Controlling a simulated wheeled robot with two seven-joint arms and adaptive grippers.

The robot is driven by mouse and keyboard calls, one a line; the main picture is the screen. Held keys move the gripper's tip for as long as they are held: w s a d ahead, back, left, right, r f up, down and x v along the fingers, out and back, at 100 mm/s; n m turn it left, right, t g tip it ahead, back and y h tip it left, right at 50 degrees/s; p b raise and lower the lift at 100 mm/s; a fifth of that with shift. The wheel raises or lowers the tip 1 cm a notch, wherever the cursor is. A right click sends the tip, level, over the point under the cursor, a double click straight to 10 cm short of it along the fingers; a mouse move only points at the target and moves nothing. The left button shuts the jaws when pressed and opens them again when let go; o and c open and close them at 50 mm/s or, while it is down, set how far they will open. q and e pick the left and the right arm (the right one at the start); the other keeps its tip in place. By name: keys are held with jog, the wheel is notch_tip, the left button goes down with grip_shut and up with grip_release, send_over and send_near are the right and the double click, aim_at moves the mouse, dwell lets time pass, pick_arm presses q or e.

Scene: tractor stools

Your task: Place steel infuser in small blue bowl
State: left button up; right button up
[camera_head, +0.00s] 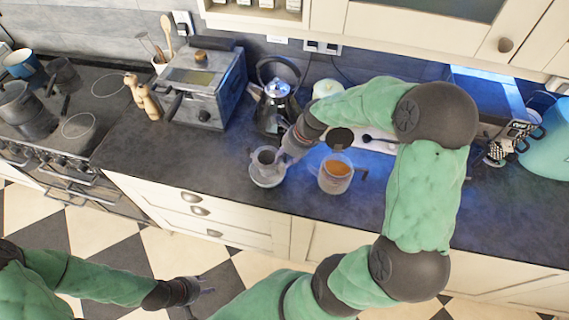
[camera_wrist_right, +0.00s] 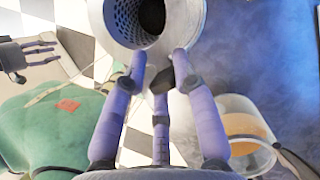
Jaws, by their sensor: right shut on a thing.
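The steel infuser (camera_head: 265,157) is a small grey cup with a dark inside. Its perforated inner wall shows in the right wrist view (camera_wrist_right: 122,18). The small bowl (camera_head: 268,181), pale grey-blue here, is on the counter directly below the infuser. In the head view the infuser overlaps the bowl's opening; I cannot tell whether it touches the bottom. My left gripper (camera_head: 203,289) is empty with fingers apart, low over the floor; it also shows in the right wrist view (camera_wrist_right: 42,52).
A clear mug of amber tea (camera_head: 337,170) stands just right of the bowl. A kettle (camera_head: 276,104) and a toaster oven (camera_head: 204,85) stand behind. A dark round lid (camera_head: 340,138) and a spoon (camera_head: 378,138) lie farther right. The counter left of the bowl is clear.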

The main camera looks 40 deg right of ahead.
jog(key=shift+w+f+b, duration=0.15)
jog(key=shift+f+b, duration=0.25)
jog(key=shift+f, duration=1.25)
jog(key=shift+f, duration=0.1)
jog(key=o, duration=1)
jog(key=shift+d, duration=0.1)
jog(key=shift+o, duration=0.2)
jog(key=p+v, duration=0.2)
jog(key=v, duration=1)
